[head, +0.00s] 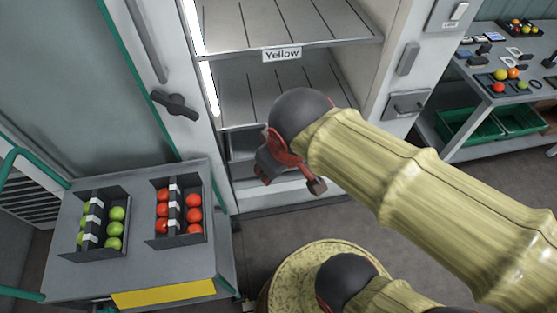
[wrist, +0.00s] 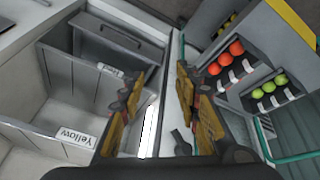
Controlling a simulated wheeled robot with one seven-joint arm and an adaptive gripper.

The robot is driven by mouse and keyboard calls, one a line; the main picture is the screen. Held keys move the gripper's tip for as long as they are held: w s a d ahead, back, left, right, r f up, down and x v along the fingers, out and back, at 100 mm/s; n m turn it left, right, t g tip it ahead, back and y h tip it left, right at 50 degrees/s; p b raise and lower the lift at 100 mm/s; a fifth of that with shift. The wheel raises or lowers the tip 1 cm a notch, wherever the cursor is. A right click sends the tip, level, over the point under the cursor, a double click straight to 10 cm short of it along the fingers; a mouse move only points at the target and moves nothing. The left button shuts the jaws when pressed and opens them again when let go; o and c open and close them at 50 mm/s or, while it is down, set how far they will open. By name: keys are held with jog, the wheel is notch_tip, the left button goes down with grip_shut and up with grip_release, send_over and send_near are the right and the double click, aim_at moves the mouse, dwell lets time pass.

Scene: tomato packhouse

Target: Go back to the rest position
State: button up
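My gripper (head: 288,178) hangs in front of the open cabinet, below its shelf labelled "Yellow" (head: 281,54). In the wrist view my gripper (wrist: 160,74) shows two fingers spread apart with a clear gap and nothing between them. The arm comes in from the lower right of the head view and covers part of the cabinet's lower right. The cabinet's upper shelf (head: 270,22) and the shelf below it (head: 250,90) look empty where they show.
A grey trolley (head: 75,283) at the lower left carries a crate of green tomatoes (head: 96,250) and a crate of red tomatoes (head: 178,238). The cabinet door (head: 75,80) stands at the left. A workbench (head: 535,92) with tools and tomatoes is at the right, green bins (head: 470,125) beneath.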

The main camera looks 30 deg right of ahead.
jog(key=shift+s+d+r+m+t+y, duration=0.2)
jog(key=shift+r+m+t, duration=0.1)
jog(key=shift+r+m, duration=0.3)
jog(key=shift+s+d+r+m+t+y, duration=0.1)
jog(key=shift+s+r+m+t, duration=0.15)
jog(key=shift+r+m, duration=0.35)
jog(key=shift+a, duration=0.15)
